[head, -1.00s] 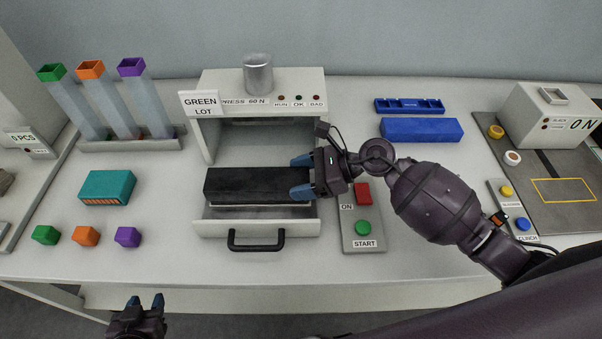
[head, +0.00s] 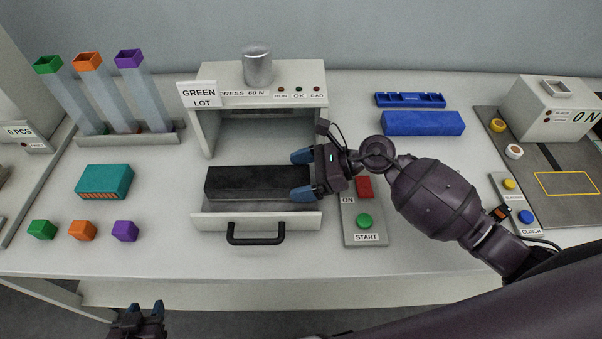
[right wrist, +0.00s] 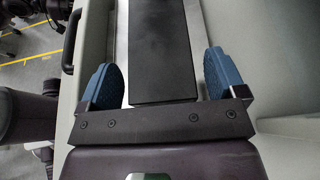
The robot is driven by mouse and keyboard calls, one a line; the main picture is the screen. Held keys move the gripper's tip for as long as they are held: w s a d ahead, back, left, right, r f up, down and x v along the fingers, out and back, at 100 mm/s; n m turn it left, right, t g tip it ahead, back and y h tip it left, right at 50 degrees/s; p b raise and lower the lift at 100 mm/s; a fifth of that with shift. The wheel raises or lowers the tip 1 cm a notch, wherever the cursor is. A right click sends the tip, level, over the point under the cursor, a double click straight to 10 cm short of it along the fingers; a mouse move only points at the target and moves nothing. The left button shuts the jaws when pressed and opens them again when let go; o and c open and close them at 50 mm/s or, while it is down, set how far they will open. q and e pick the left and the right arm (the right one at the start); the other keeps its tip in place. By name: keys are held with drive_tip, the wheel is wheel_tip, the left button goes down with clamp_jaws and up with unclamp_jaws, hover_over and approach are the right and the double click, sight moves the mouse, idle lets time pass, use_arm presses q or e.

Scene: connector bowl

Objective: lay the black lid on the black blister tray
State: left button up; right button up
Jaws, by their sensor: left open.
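The black lid (head: 250,182) is a long dark slab lying level in the pulled-out white drawer of the press. It also shows in the right wrist view (right wrist: 160,50). The black blister tray cannot be made out apart from it; whatever lies under the lid is hidden. My right gripper (head: 303,175) is at the lid's right end, one finger on each long side. In the right wrist view (right wrist: 160,78) its blue fingers stand open, with a gap on both sides of the lid. My left gripper (head: 148,306) is open and empty at the bottom edge, in front of the table.
The drawer front (head: 257,220) carries a black handle. The press (head: 262,82) stands behind, and a START button panel (head: 364,220) is on the right. A blue tray (head: 410,100) and a blue bar (head: 423,123) lie back right. A teal box (head: 104,181) and small coloured blocks are left.

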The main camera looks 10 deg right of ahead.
drive_tip(key=shift+o, duration=0.4)
drive_tip(key=shift+d, duration=0.1)
drive_tip(key=shift+d, duration=0.2)
drive_tip(key=b+v, duration=0.1)
drive_tip(key=v, duration=0.9)
drive_tip(key=shift+s+r, duration=0.1)
drive_tip(key=shift+r, duration=0.1)
